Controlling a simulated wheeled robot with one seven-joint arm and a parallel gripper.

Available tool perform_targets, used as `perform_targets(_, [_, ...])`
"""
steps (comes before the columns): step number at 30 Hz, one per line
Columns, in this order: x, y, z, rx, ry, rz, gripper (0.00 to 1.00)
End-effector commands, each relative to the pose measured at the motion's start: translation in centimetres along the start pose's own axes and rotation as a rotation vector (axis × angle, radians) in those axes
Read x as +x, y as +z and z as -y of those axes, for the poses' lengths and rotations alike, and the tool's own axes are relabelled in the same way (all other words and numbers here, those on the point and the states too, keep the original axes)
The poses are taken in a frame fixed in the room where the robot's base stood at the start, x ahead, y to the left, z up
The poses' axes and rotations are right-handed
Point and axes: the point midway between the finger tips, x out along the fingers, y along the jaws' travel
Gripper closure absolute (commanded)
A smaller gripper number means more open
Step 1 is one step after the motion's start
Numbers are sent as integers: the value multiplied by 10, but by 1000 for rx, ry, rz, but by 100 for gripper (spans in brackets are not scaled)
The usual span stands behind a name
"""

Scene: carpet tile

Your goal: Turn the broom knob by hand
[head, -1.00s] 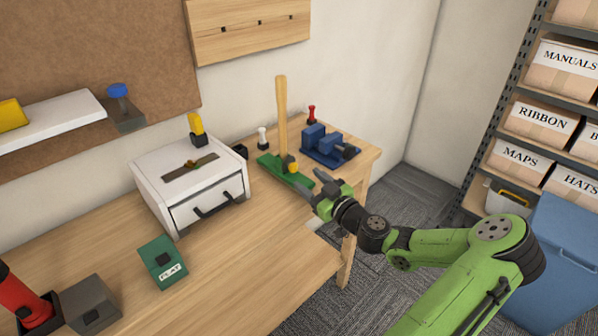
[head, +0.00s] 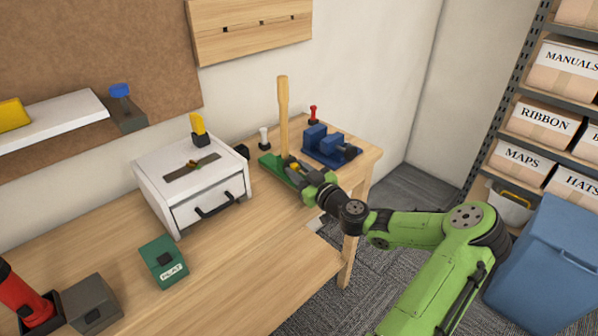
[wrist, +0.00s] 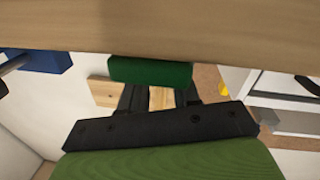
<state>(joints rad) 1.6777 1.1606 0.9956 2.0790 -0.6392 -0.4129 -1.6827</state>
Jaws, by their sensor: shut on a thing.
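The broom stand is a green base (head: 268,161) with a tall upright wooden handle (head: 283,112) near the far end of the workbench. In the wrist view the two dark fingers (wrist: 160,96) reach toward a green piece (wrist: 150,72), which looks like part of the base; the knob cannot be made out.
A blue vise (head: 330,147) stands close right of the base, with a red-topped peg (head: 313,114) behind it. A white-topped peg (head: 264,138) and a white drawer box (head: 165,188) stand to the left.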

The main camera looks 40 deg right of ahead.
Motion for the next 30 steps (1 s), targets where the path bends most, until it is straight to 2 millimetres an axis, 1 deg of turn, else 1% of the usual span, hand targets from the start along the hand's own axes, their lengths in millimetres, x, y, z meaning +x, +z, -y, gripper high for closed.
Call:
perform_targets(8, [0,-1,-1,50,0,7,99])
perform_targets(24, [0,-3,-2,402,-10,51,99])
perform_targets(30, [0,-2,-2,498,-13,62,99])
